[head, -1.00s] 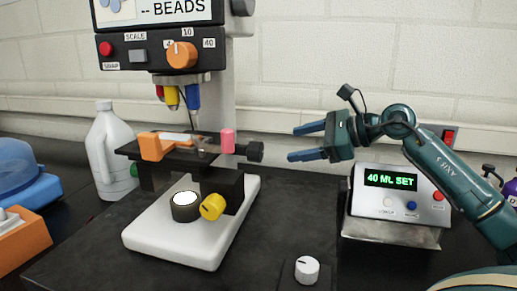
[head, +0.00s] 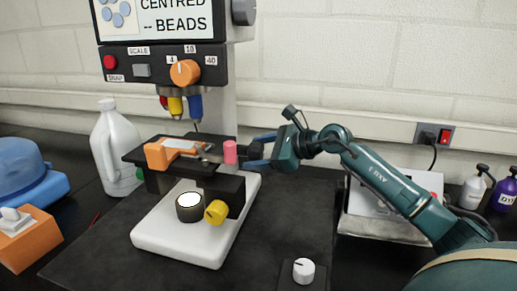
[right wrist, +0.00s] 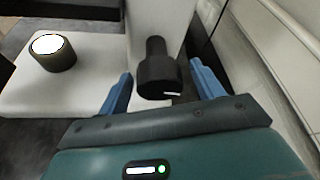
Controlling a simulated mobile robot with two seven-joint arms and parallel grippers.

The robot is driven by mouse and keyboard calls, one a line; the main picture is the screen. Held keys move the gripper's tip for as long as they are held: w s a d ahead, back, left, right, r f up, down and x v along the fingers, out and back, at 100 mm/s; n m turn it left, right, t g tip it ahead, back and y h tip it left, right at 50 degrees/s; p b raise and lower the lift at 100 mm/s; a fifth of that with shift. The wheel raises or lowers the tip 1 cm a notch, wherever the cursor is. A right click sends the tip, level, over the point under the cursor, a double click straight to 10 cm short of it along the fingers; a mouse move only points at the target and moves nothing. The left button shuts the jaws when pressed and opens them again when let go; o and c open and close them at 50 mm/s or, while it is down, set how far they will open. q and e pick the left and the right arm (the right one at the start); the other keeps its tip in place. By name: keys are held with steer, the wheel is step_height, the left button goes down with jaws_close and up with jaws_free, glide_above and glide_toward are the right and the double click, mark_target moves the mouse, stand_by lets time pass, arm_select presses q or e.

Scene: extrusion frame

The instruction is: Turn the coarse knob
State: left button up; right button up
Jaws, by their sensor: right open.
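The microscope (head: 190,225) stands on a white base, with a dark stage above it. A black knob (right wrist: 157,77) on a short shaft sticks out from its side; no label names it. My right gripper (head: 257,151) is open beside the stage's right end, its blue fingers pointing left. In the right wrist view the right gripper (right wrist: 161,78) has one finger on each side of the black knob, with gaps showing. In the head view the fingers mostly hide this knob. A yellow knob (head: 216,212) sits low on the microscope. My left gripper is not in view.
A white dial (head: 303,270) sits at the front. My right arm partly covers the box (head: 365,192) at right.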

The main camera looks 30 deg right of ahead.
steer(key=c, duration=1)
steer(key=shift+o, duration=0.2)
steer(key=shift+m+g+y, duration=0.3)
steer(key=shift+m+g, duration=0.1)
steer(key=shift+m, duration=0.4)
steer(key=o, duration=1)
steer(key=shift+c, duration=0.2)
